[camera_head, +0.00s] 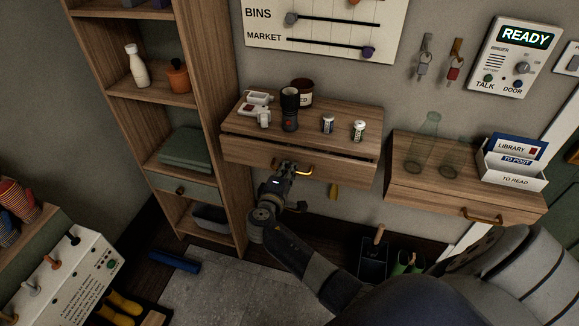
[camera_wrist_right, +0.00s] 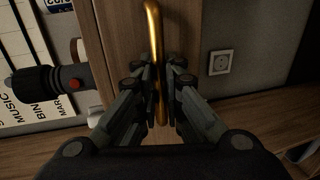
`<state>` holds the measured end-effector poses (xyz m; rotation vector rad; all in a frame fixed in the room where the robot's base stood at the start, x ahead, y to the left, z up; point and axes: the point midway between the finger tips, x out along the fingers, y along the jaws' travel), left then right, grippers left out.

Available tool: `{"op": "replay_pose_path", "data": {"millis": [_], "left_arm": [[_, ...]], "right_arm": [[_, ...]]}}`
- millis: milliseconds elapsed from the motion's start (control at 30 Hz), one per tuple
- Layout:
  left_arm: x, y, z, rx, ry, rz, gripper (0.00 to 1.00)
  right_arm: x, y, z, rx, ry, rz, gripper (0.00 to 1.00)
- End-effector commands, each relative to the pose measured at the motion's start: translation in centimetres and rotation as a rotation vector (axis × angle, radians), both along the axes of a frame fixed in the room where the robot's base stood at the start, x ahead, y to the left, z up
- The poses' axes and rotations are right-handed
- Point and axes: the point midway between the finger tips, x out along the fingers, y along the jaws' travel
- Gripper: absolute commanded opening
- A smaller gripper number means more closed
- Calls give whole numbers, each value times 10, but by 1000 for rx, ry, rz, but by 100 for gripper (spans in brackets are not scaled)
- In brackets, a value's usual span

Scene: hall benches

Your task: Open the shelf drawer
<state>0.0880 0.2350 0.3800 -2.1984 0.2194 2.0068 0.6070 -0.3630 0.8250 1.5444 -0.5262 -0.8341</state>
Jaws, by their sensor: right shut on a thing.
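The wooden wall shelf (camera_head: 345,122) has a drawer (camera_head: 345,173) with a brass handle (camera_head: 303,170) on its front. A dark gap shows along the drawer's top edge, so the drawer looks slightly out; how far is hard to tell. My right gripper (camera_head: 287,168) is at the drawer front, shut on the left part of the handle. In the right wrist view, the gold handle (camera_wrist_right: 153,35) runs upright between the two fingers (camera_wrist_right: 155,85), against the wooden drawer front (camera_wrist_right: 120,35). My left gripper is not in view.
A flashlight (camera_head: 290,112), a dark red jar (camera_head: 301,93), a white device (camera_head: 257,108) and two small bottles (camera_head: 328,124) stand on the shelf. A second shelf (camera_head: 440,190) with glass vessels and a letter tray is at right. A tall bookcase (camera_head: 215,100) stands close at left.

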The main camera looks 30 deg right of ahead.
Motion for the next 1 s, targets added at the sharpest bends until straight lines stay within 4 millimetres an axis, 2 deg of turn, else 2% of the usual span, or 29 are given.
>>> {"op": "replay_pose_path", "data": {"millis": [400, 600, 800, 1000], "left_arm": [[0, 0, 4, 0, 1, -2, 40], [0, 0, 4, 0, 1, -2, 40], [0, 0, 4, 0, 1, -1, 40], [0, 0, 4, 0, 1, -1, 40]], "right_arm": [[-58, 68, -2, 5, 4, 2, 0], [-78, 92, -2, 5, 2, 1, 0], [-88, 104, -1, 3, 2, 1, 0], [-90, 106, -1, 2, 1, 1, 0]]}}
